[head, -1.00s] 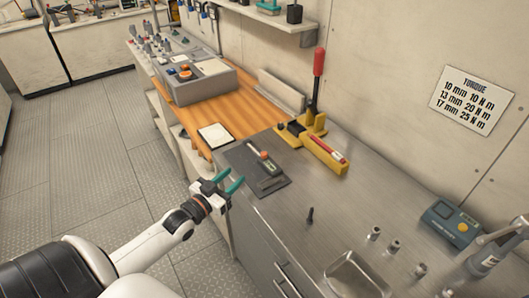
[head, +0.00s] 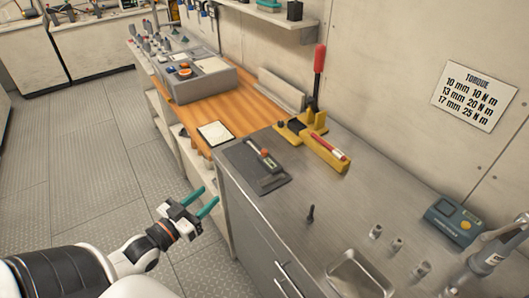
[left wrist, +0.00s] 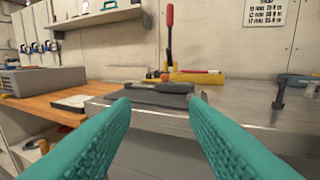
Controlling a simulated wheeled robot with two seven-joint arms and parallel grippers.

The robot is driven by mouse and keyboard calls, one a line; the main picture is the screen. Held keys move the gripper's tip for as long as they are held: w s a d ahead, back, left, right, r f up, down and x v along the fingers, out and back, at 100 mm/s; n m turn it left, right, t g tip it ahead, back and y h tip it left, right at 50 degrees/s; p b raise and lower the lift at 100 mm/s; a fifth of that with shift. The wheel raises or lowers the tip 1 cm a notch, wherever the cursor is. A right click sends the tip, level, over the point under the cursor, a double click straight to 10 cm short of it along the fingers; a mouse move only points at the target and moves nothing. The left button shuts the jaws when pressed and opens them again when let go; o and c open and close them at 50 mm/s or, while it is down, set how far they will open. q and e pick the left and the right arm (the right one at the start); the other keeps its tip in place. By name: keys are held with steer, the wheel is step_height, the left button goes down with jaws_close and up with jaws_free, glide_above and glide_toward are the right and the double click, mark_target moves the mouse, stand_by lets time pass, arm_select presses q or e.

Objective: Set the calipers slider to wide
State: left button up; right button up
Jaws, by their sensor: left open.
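The calipers (head: 267,162), a small dark tool with an orange-and-pale part, lie on a dark grey mat (head: 243,155) at the near left corner of the metal bench. The slider's exact position is too small to tell. In the left wrist view the calipers (left wrist: 158,87) show low and edge-on over the mat (left wrist: 140,99). My left gripper (head: 206,197) has teal fingers and is open and empty. It is off the bench's left edge, apart from the calipers. In the left wrist view its fingers (left wrist: 160,108) frame the mat. My right gripper is not in view.
A yellow tool with a red upright handle (head: 319,72) stands behind the mat. A white pad (head: 214,133) lies on the wooden bench to the left. A dark peg (head: 310,213), metal sockets and a tray (head: 358,275) are at the right. The aisle floor is clear.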

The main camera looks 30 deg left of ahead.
arm_select(q)
steer(key=shift+s, duration=0.95)
